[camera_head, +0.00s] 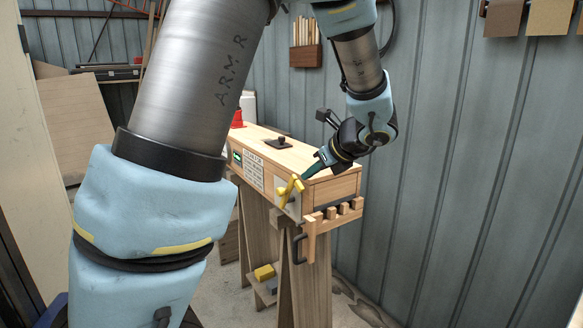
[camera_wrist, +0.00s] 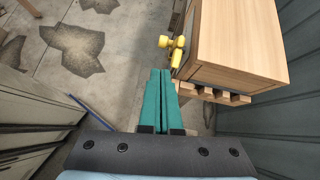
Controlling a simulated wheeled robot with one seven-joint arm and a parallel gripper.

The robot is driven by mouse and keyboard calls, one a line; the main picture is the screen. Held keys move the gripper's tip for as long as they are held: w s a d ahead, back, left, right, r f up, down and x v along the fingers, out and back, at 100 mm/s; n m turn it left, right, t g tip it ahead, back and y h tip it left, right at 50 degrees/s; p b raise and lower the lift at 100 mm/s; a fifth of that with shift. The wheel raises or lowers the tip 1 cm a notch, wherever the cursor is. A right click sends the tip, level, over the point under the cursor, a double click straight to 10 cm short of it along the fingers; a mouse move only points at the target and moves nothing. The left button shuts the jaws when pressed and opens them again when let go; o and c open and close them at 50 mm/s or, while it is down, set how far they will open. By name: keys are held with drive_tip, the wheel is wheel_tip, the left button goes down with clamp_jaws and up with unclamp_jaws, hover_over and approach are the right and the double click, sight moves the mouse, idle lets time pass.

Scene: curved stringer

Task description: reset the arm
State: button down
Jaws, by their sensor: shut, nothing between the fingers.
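My gripper (camera_head: 317,169) is at the near end of a long wooden box bench, close to the yellow handle at its corner. In the wrist view my gripper (camera_wrist: 160,76) shows two teal fingers lying side by side, shut and with nothing between them. The fingertips point past the box's end toward the floor. My grey and blue arm fills the left of the head view and hides part of the room.
The wooden box (camera_head: 333,189) stands on trestle legs, with a yellow handle (camera_head: 290,189) and a pegged rail (camera_head: 337,214) at its near end. The handle also shows in the wrist view (camera_wrist: 178,46). A corrugated wall (camera_head: 460,150) runs close on the right.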

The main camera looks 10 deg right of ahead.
drive_tip(key=s+a+f+n+g+h, duration=0.2)
drive_tip(key=s+a+f+n+g, duration=0.1)
drive_tip(key=s+a+n, duration=0.4)
drive_tip(key=s+a+f+n+g+h, duration=0.3)
drive_tip(key=s+a+f+n, duration=0.3)
drive_tip(key=a+n, duration=0.7)
drive_tip(key=s+n, duration=0.1)
drive_tip(key=n, duration=0.7)
drive_tip(key=shift+g, duration=0.4)
drive_tip(key=c, duration=1.6)
unclamp_jaws()
drive_tip(key=shift+w, duration=0.1)
